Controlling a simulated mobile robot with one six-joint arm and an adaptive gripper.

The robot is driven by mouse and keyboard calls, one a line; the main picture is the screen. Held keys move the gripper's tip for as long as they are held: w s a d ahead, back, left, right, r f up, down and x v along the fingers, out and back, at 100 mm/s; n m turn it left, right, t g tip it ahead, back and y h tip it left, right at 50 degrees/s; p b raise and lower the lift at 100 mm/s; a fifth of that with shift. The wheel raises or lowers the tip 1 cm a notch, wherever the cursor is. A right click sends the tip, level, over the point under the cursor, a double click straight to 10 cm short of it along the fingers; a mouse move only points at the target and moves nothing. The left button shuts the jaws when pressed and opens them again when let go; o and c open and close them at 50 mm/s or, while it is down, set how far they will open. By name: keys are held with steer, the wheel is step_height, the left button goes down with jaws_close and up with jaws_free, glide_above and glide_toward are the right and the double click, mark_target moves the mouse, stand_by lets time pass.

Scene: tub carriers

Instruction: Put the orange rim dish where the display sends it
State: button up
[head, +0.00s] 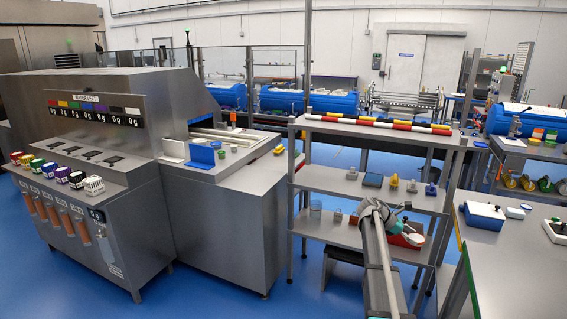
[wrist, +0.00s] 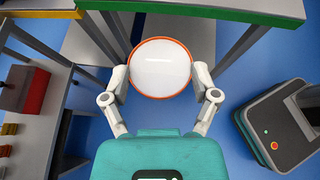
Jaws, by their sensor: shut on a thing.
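The orange rim dish (wrist: 160,67) is round and white inside with a thin orange rim. In the wrist view, my gripper (wrist: 160,82) is shut on it, one finger at each side, and the dish is held above the blue floor, near a green-edged table. In the head view, my gripper (head: 393,218) is in front of the shelf rack; a small white patch beside it may be the dish, but I cannot be sure. A display (head: 95,112) on the grey machine shows a row of coloured squares, each over "0g", under a header that seems to read "WATER LEFT".
A grey shelf rack (head: 350,188) holds small items, and a red bin (wrist: 24,89) sits on a shelf at left. A green-edged table (head: 510,262) is at right. A dark wheeled unit (wrist: 275,130) stands on the floor. Blue floor is open between them.

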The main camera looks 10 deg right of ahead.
mark_target(423, 239)
steer(key=shift+s+d, duration=0.15)
steer(key=shift+d, duration=0.1)
steer(key=shift+s+d, duration=0.35)
steer(key=shift+d, duration=0.25)
steer(key=shift+s+d+m+g, duration=0.3)
steer(key=shift+s+d, duration=0.3)
steer(key=shift+d, duration=0.2)
steer(key=shift+w+a, duration=0.1)
